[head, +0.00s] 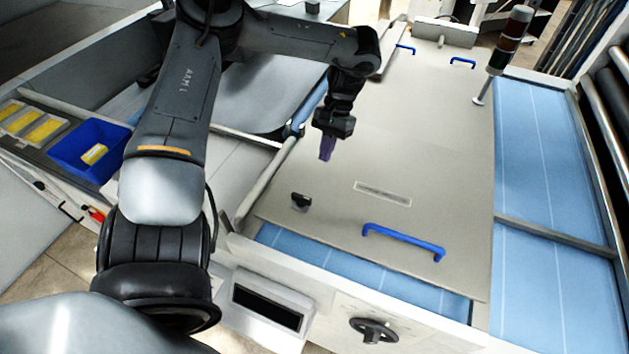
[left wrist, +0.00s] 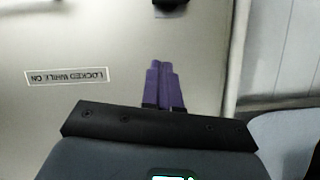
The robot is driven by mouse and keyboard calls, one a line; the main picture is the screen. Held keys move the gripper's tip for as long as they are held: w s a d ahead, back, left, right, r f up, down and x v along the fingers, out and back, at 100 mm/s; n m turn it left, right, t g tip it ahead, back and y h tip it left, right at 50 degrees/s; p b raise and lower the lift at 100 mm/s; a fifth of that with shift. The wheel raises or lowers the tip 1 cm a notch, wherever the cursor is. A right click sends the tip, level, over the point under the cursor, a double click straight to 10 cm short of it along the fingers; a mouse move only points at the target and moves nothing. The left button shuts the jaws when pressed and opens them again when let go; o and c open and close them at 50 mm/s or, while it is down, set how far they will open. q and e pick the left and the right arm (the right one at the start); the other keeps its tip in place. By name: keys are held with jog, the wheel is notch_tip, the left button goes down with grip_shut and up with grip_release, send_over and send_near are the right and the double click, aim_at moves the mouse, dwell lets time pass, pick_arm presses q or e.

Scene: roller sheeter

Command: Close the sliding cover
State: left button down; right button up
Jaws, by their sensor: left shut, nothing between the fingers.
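The sliding cover (head: 420,130) is a large beige panel lying over a light-blue bed (head: 350,275). A strip of the bed shows along the cover's near edge, and more shows to its right. A blue bar handle (head: 403,241) stands near the cover's near edge. A small black fitting (head: 300,202) sits near its left corner; it also shows at the top of the left wrist view (left wrist: 170,4). My left gripper (head: 326,150) has purple fingers pointing down over the cover's left part, shut and empty; they show in the left wrist view (left wrist: 165,80). My right gripper is out of view.
Two smaller blue handles (head: 462,63) (head: 405,48) sit at the cover's far end. A signal tower (head: 510,40) stands at the far right. A rail (head: 265,180) runs along the cover's left side. A blue bin (head: 88,150) is at the left. A handwheel (head: 373,330) is on the front.

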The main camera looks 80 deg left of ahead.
aim_at(311, 194)
pick_arm(q)
jog(key=p+x, duration=0.2)
jog(key=x, duration=0.5)
jog(key=shift+s+d+f, duration=0.1)
jog(key=shift+s+f, duration=0.1)
jog(key=shift+f, duration=0.15)
jog(key=shift+s+d+r+p, duration=0.1)
jog(key=shift+s+d+p, duration=0.6)
jog(key=shift+p, duration=0.3)
jog(key=shift+s+d+f+p, duration=0.3)
jog(key=shift+s+d+p, duration=0.25)
jog(key=shift+s+p, duration=0.2)
